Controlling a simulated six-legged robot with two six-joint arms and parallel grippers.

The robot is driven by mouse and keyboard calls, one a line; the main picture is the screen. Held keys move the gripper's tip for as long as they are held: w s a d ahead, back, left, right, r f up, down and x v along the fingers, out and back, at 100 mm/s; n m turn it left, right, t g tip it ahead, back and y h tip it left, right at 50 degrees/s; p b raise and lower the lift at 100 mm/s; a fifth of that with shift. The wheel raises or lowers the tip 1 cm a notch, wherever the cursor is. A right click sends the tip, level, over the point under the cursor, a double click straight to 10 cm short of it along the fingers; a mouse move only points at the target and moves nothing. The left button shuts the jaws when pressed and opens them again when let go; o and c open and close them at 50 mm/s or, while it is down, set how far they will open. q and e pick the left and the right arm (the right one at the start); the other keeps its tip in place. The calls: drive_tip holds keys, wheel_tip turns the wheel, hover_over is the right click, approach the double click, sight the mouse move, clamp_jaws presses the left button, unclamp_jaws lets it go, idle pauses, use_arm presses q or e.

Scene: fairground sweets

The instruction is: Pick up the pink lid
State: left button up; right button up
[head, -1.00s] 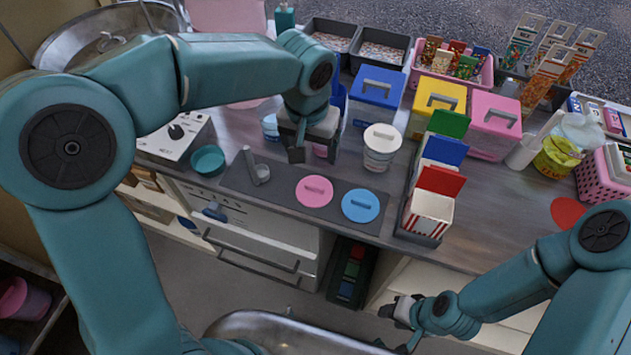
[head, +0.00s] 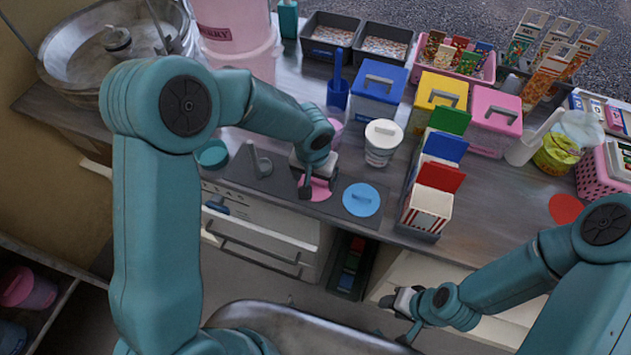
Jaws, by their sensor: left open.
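The pink lid (head: 321,193) lies flat on a dark grey mat (head: 277,186) near the counter's front edge, left of the blue lid (head: 361,199). My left gripper (head: 312,188) is open and points down right over the pink lid, covering its handle and back part. One finger shows in front of the lid's left part; I cannot tell whether it touches. My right gripper (head: 398,314) hangs low in front of the counter, away from the lids; its jaw opening is unclear.
A grey scoop (head: 259,163) stands on the mat left of the pink lid. A white tub (head: 382,143) with a lid stands behind the blue lid. A rack with striped boxes (head: 428,211) is to the right. A red disc (head: 566,209) lies further right.

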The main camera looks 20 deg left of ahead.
sight(316, 181)
use_arm(q)
drive_tip(key=shift+s+d+r, duration=0.1)
drive_tip(key=shift+s+d, duration=0.05)
drive_tip(key=c, duration=1.1)
drive_tip(key=shift+r, duration=0.55)
wheel_tip(316, 181, up, 19)
drive_tip(key=shift+f+b, duration=0.1)
drive_tip(key=shift+b, duration=0.3)
